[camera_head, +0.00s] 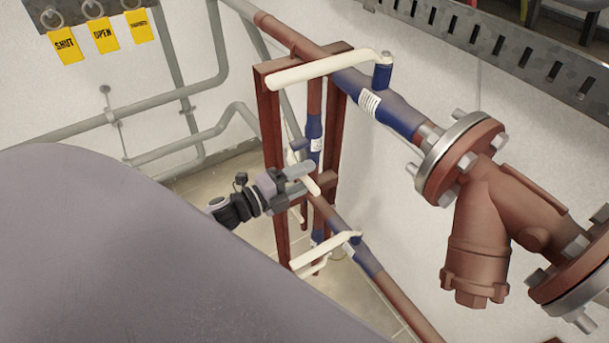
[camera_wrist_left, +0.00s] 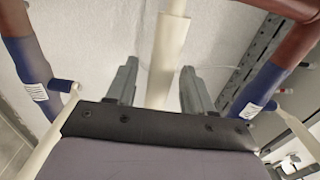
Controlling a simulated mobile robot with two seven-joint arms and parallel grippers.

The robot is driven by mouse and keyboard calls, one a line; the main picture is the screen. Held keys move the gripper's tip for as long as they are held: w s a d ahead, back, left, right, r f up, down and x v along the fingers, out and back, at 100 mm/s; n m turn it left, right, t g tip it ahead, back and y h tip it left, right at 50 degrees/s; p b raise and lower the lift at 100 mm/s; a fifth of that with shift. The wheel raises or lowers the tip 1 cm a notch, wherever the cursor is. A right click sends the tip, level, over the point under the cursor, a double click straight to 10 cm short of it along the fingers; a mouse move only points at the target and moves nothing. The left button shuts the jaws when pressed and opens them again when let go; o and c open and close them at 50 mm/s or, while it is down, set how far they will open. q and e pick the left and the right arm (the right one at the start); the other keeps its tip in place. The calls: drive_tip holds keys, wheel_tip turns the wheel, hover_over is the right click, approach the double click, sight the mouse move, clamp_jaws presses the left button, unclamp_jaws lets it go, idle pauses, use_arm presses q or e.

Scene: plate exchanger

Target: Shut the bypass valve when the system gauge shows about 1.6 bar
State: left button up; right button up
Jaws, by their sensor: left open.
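My left gripper (camera_head: 301,181) is open beside the red-brown pipe frame. In the left wrist view its two fingers (camera_wrist_left: 159,68) stand on either side of a cream lever (camera_wrist_left: 167,60), with gaps visible on both sides. That lever also shows in the head view (camera_head: 305,178), partly hidden by the gripper, near a blue valve body on the vertical pipe (camera_head: 314,128). An upper cream lever (camera_head: 318,70) and a lower cream lever (camera_head: 322,250) sit on other blue valves. No label shows which is the bypass valve. No gauge is in view.
A large red-brown flanged strainer (camera_head: 478,230) takes up the right side. Grey pipes (camera_head: 150,115) run along the left wall. The frame (camera_head: 270,140) stands close to my gripper.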

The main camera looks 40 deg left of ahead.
use_arm(q)
drive_tip(key=shift+w+d, duration=0.1)
drive_tip(key=shift+w, duration=0.1)
clamp_jaws()
drive_tip(key=f+m+b, duration=0.1)
drive_tip(key=b, duration=0.1)
drive_tip(key=f+m+b, duration=0.1)
drive_tip(key=b, duration=0.1)
drive_tip(key=f+m+b, duration=0.1)
drive_tip(key=m, duration=0.1)
drive_tip(key=shift+w+a+f+b, duration=0.1)
drive_tip(key=shift+a+f+b, duration=0.25)
drive_tip(key=shift+f+b, duration=0.05)
unclamp_jaws()
